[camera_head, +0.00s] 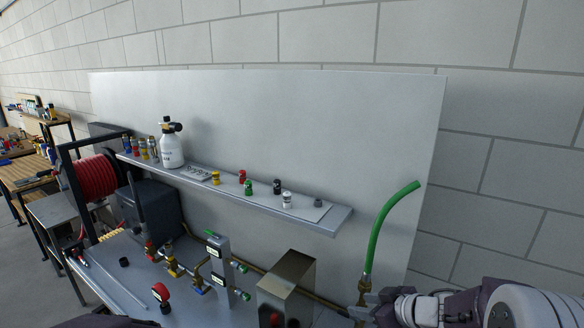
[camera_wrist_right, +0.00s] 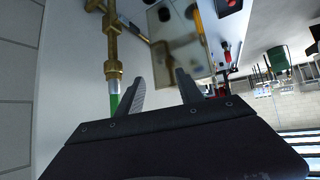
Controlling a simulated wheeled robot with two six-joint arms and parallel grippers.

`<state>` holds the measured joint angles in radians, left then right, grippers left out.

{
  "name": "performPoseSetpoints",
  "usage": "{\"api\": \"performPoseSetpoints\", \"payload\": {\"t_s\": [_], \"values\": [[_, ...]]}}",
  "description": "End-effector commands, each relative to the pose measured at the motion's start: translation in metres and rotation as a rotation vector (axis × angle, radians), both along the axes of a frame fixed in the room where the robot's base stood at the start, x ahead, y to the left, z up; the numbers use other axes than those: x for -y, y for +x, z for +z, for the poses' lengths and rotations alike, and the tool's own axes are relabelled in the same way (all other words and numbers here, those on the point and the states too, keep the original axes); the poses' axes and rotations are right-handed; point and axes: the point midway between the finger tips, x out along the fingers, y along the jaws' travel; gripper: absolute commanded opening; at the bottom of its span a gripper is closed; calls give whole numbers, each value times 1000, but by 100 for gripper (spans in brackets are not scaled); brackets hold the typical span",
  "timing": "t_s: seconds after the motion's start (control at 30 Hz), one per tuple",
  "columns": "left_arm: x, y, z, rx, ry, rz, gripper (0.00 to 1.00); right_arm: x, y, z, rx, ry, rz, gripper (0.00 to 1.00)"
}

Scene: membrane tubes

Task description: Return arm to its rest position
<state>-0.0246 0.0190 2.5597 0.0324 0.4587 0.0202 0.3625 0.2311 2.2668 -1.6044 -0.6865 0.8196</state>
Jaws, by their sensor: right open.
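My right gripper (camera_head: 367,298) is at the lower right of the head view, close to the lower end of a green tube (camera_head: 384,222). The tube rises from a brass fitting (camera_head: 364,284) and curves to the right at its top. In the right wrist view, my right gripper (camera_wrist_right: 160,82) has its two fingers apart with nothing between them. The brass fitting (camera_wrist_right: 113,68) and a short piece of green tube (camera_wrist_right: 114,103) show to the left of the fingers, outside them. My left gripper is not in view.
A grey shelf (camera_head: 325,221) on the white panel (camera_head: 270,110) holds a white spray bottle (camera_head: 171,147) and several small coloured fittings. A red hose reel (camera_head: 95,180) is at left.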

Motion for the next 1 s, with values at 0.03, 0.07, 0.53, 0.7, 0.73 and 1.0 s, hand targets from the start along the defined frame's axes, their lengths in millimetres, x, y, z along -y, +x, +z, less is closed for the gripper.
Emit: {"api": "performPoseSetpoints", "payload": {"t_s": [0.03, 0.07, 0.53, 0.7, 0.73, 1.0], "values": [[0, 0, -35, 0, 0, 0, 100, -13, 4, -29, 16, 0, -27, 44], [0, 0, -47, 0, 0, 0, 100, -18, 7, -38, 25, 0, -59, 44], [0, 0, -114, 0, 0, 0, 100, 4, -162, -197, -679, -128, -707, 44], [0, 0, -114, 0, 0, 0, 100, -2, -190, -202, -787, -175, -637, 44], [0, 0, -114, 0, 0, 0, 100, -2, -189, -202, -785, -177, -633, 44], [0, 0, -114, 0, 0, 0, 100, -1, -188, -202, -782, -177, -634, 44]]}}
